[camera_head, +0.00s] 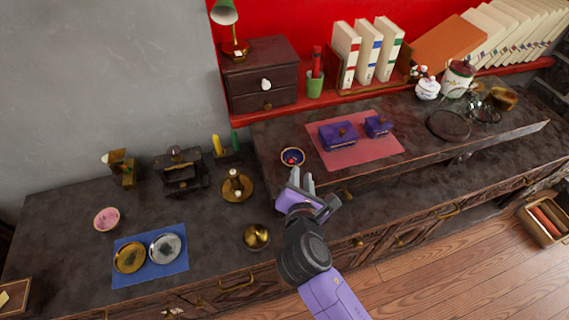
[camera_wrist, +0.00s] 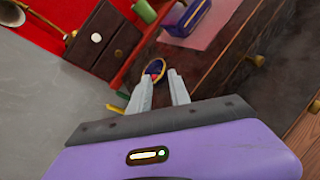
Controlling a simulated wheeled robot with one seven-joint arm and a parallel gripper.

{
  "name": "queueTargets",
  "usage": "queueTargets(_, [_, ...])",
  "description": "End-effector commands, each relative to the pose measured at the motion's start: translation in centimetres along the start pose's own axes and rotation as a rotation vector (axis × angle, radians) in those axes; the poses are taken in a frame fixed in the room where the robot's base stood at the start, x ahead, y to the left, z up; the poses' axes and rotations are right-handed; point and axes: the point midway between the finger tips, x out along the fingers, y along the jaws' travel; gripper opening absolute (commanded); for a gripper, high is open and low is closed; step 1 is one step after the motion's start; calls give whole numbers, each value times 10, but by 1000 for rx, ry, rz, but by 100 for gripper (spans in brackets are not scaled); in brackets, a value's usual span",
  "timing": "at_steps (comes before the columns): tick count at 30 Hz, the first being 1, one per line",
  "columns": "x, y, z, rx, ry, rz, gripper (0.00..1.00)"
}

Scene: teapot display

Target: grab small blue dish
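The small blue dish (camera_head: 286,154) has a light, patterned rim and something red inside. It stands on the raised dark shelf, left of the pink mat. In the wrist view the dish (camera_wrist: 158,63) appears just beyond and between the fingertips, partly hidden by the left finger. My gripper (camera_head: 302,178) is open, its two grey fingers parallel with a gap between them. It is just in front of the dish in the head view. In the wrist view my gripper (camera_wrist: 160,76) has nothing between its fingers.
A pink mat (camera_head: 371,153) with purple boxes (camera_head: 338,136) lies right of the dish. A dark drawer box (camera_head: 262,76) stands behind. On the lower counter are a brass candle holder (camera_head: 237,188), a brass bowl (camera_head: 256,237) and a blue mat (camera_head: 150,278) with two plates.

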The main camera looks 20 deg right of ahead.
Motion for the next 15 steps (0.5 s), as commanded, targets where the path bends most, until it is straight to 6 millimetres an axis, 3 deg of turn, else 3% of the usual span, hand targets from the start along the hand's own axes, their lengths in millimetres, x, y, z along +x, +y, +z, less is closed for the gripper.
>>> queueTargets(5, [9,-1,0,-42,2,-4,24])
queueTargets(15, [46,-3,1,-38,2,-3,24])
